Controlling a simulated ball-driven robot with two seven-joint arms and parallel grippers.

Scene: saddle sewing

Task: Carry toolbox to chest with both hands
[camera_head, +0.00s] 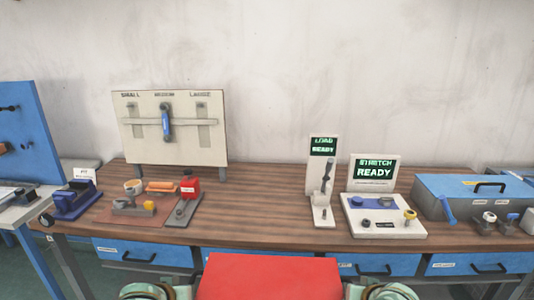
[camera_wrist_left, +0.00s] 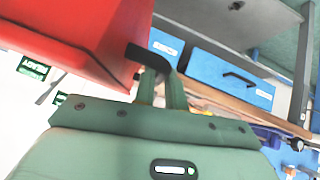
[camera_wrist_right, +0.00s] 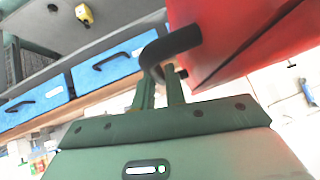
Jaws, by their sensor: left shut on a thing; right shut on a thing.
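The red toolbox (camera_head: 270,278) is at the bottom middle of the head view, in front of the workbench, its lower part cut off by the frame. My left gripper (camera_wrist_left: 166,88) is shut on a black side handle (camera_wrist_left: 148,56) of the toolbox (camera_wrist_left: 85,35). My right gripper (camera_wrist_right: 162,86) is shut on the opposite black handle (camera_wrist_right: 172,44) of the toolbox (camera_wrist_right: 240,35). In the head view only green parts of my wrists show beside the toolbox; the fingers are hidden. No thing in view is clearly marked as the chest.
A wooden workbench (camera_head: 270,212) with blue drawers (camera_head: 150,253) runs across in front. On it are a white size board (camera_head: 172,150), a load stand (camera_head: 322,190), a stretch unit (camera_head: 385,225) and a blue box with a black handle (camera_head: 470,190). The bench middle is clear.

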